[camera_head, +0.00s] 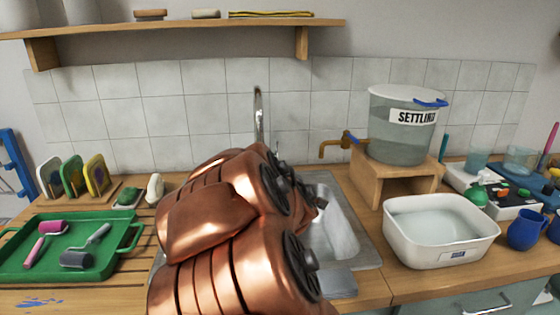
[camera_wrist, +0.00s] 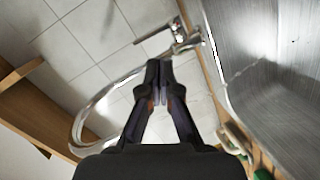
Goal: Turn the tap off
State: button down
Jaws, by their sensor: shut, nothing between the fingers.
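The chrome sink tap (camera_head: 259,115) rises behind my arm in the head view, its lower part hidden. In the wrist view the tap (camera_wrist: 187,43) shows its base, a thin side lever (camera_wrist: 154,34) and a long curved spout (camera_wrist: 80,125). My gripper (camera_wrist: 159,68) is shut and empty. Its tips appear just short of the tap base and lever, and I see no clear contact. In the head view my copper-coloured arm hides most of the gripper. The steel sink (camera_head: 338,235) lies partly behind the arm; no water stream is visible.
A brass tap (camera_head: 337,146) with a blue handle is on the "SETTLING" bucket (camera_head: 390,145), on a wooden stand (camera_head: 398,188). A white basin (camera_head: 440,252) stands right of the sink. A green tray (camera_head: 100,262) with rollers lies left. A shelf (camera_head: 180,30) hangs above.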

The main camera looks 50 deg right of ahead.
jog(key=w+d+n+t+y+b, duration=0.1)
jog(key=w+d+n+t+b, duration=0.1)
jog(key=w+d+n+t, duration=0.4)
jog(key=shift+w+d+n+t, duration=0.3)
jog(key=shift+w+d+n, duration=0.8)
jog(key=shift+w+d, duration=2.05)
jog(key=shift+w+a, duration=0.25)
jog(key=shift+w, duration=0.05)
